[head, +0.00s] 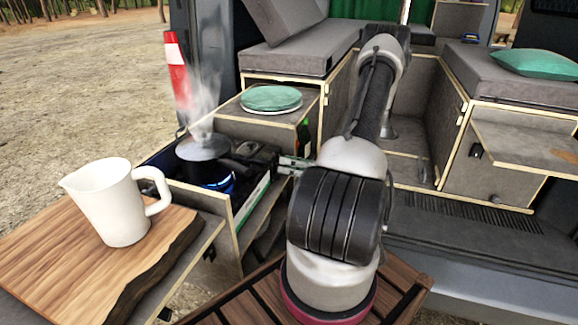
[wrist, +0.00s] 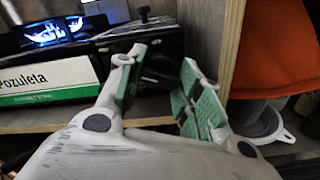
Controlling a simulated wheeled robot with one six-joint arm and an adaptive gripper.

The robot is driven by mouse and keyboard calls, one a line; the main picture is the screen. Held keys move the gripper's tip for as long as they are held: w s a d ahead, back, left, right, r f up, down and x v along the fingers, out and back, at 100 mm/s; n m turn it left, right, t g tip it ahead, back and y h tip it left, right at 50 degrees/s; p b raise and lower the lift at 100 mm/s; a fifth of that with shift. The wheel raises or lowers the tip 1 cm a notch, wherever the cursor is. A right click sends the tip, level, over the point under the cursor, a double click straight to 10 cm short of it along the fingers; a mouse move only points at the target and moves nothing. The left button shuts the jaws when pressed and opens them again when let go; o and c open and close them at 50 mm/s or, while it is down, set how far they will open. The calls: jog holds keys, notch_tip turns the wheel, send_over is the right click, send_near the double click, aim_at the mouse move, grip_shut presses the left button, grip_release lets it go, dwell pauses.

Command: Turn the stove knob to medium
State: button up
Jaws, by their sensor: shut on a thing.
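The stove (head: 245,165) sits in a pull-out drawer, with a blue flame (head: 224,185) burning under a steaming pot (head: 203,148). In the wrist view the stove's dark end (wrist: 120,40) and the blue flame (wrist: 55,30) show at the upper left. My gripper (wrist: 158,85) has its green-padded fingers at the stove's front, shut on the stove knob, a dark piece (wrist: 153,72) mostly hidden between them. The knob's marks and setting cannot be read. In the head view my gripper (head: 292,164) is small, partly behind my arm.
A white-green carton (wrist: 45,80) lies left of my fingers, a wooden panel (wrist: 232,45) stands to the right, and orange cloth (wrist: 275,45) is beyond it. A white jug (head: 110,200) stands on a board (head: 45,250). Green plates (head: 271,98) sit on the cabinet.

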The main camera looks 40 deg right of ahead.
jog(key=o, duration=0.7)
jog(key=v, duration=1.2)
